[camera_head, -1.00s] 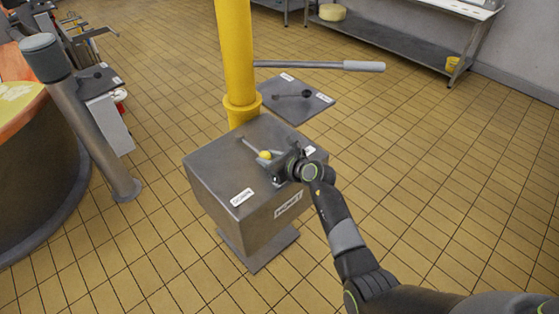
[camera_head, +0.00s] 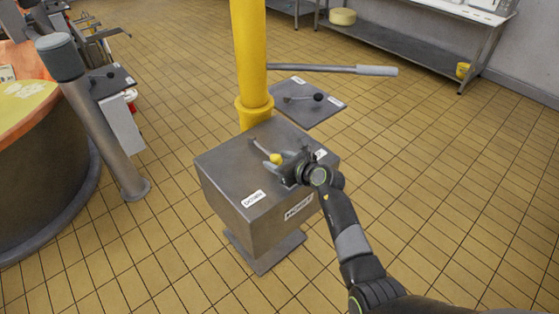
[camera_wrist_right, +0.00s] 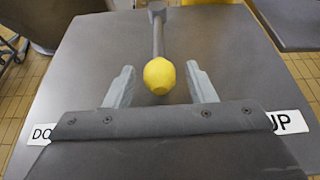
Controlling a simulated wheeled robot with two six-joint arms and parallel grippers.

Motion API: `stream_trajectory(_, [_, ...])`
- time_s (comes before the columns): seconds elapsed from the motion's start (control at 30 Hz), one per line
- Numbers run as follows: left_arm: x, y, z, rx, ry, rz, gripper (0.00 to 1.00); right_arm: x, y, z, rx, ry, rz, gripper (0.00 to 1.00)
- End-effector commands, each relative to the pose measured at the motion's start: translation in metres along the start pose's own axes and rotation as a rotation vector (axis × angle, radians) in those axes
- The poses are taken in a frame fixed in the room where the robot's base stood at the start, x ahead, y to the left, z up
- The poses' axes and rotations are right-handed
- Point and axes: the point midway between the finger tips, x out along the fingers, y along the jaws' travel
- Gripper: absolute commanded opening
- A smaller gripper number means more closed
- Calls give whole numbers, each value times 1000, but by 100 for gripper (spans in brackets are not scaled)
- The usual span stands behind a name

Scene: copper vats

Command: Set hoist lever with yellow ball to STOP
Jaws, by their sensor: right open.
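The hoist lever with its yellow ball (camera_head: 276,158) lies on top of the grey metal hoist box (camera_head: 225,175). In the right wrist view the yellow ball (camera_wrist_right: 159,75) sits between my two fingertips, with clear gaps on both sides, and its grey rod runs away to a pivot at the far edge. My right gripper (camera_head: 283,161) is open around the ball, not closed on it; it also shows in the right wrist view (camera_wrist_right: 160,85). A "DOWN" label (camera_head: 253,199) is on the left and a partly hidden "UP" label (camera_wrist_right: 291,122) on the right. No STOP label is readable. My left gripper is not in view.
A yellow post (camera_head: 250,60) rises behind the box, with a grey handle bar (camera_head: 330,68) reaching right. A second plate with a black-knobbed lever (camera_head: 303,98) stands behind. A copper vat (camera_head: 45,160) is at left. Tiled floor is open on the right.

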Motion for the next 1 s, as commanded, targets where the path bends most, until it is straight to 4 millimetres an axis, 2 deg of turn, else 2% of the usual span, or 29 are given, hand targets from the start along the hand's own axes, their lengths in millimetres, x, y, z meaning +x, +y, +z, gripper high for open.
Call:
stream_trajectory(0.17, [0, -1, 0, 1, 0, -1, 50, -2, 0, -1, -1, 1, 0, 50])
stream_trajectory(0.37, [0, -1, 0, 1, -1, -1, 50, -18, 0, -1, -1, 0, 0, 50])
stream_trajectory(1.0, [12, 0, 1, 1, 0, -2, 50, -112, -1, -2, -2, 0, -2, 50])
